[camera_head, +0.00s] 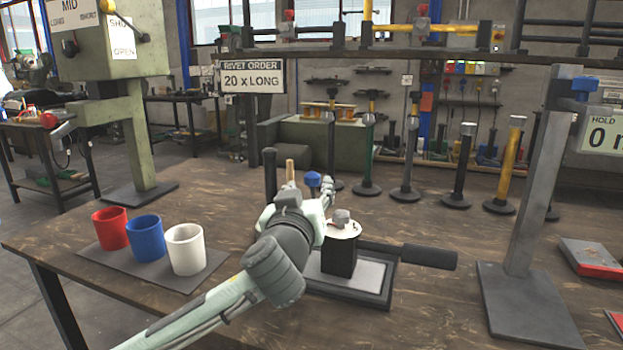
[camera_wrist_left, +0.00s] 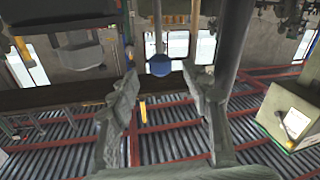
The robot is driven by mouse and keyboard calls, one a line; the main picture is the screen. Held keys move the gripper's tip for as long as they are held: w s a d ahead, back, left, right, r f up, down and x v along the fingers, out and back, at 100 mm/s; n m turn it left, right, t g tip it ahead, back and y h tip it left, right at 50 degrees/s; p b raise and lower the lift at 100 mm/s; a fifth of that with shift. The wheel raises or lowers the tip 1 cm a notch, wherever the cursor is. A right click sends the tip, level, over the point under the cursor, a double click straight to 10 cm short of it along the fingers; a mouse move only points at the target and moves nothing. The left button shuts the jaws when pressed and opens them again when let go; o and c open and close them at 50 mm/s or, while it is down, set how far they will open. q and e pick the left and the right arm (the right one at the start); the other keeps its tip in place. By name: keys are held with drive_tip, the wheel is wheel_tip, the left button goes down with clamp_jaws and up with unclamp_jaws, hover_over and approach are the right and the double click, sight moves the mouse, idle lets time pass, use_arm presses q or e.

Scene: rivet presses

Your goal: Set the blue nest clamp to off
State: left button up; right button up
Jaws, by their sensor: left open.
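A blue ball knob (camera_head: 313,179), likely the blue nest clamp handle, shows just behind my left gripper (camera_head: 325,190) in the head view. Its lower part and base are hidden by my arm. In the left wrist view, which looks upside down, the blue knob (camera_wrist_left: 159,66) sits at the end of a thin grey stem. It appears between the two open fingertips of my left gripper (camera_wrist_left: 160,82), with gaps on both sides. I cannot tell how far beyond the tips it is. My right gripper is not in view.
A black block with a white disc (camera_head: 343,229) stands on a framed plate (camera_head: 375,272) beside my arm. Red (camera_head: 111,229), blue (camera_head: 145,238) and white (camera_head: 186,250) cups stand left. A dark post (camera_head: 270,172) rises behind my arm; a grey column (camera_head: 538,180) stands right.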

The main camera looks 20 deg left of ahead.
sight(311, 183)
use_arm(q)
drive_tip(key=shift+w+a, duration=0.15)
drive_tip(key=shift+w, duration=0.8)
drive_tip(key=shift+w+a, duration=0.15)
drive_tip(key=shift+w, duration=0.75)
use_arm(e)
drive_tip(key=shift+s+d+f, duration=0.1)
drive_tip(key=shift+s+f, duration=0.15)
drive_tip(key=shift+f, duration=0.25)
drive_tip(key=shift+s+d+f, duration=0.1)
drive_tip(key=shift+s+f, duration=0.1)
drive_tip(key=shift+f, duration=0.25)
use_arm(q)
clamp_jaws()
